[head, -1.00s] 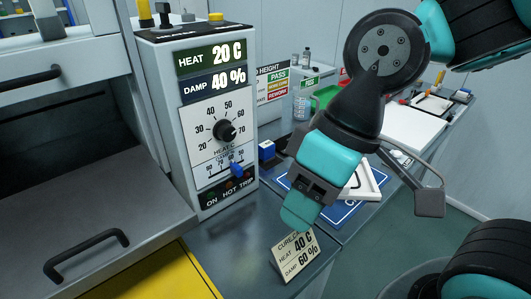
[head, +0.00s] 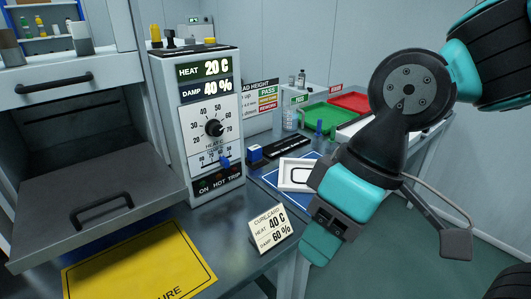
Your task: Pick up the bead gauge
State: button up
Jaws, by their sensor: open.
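I cannot tell for certain which thing is the bead gauge. A small blue upright piece (head: 319,127) stands in front of the green tray, and a small blue-and-white block (head: 255,153) sits right of the control box. My gripper (head: 321,243) hangs tilted downward in front of the panel's right side, over the bench's front edge as seen here. Its jaws are open, seen nearly side-on, with nothing visible between them. It hides part of the bench behind.
A control box (head: 212,176) and an open drawer-like oven door (head: 95,205) stand left. A cure card (head: 270,230) stands near the front edge. A yellow sheet (head: 140,262) lies front left. Green (head: 306,115) and red (head: 349,101) trays are at the back.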

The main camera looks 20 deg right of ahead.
aim_at(254, 153)
jog(key=z, duration=0.15)
jog(key=i, duration=1)
jog(key=u, duration=0.15)
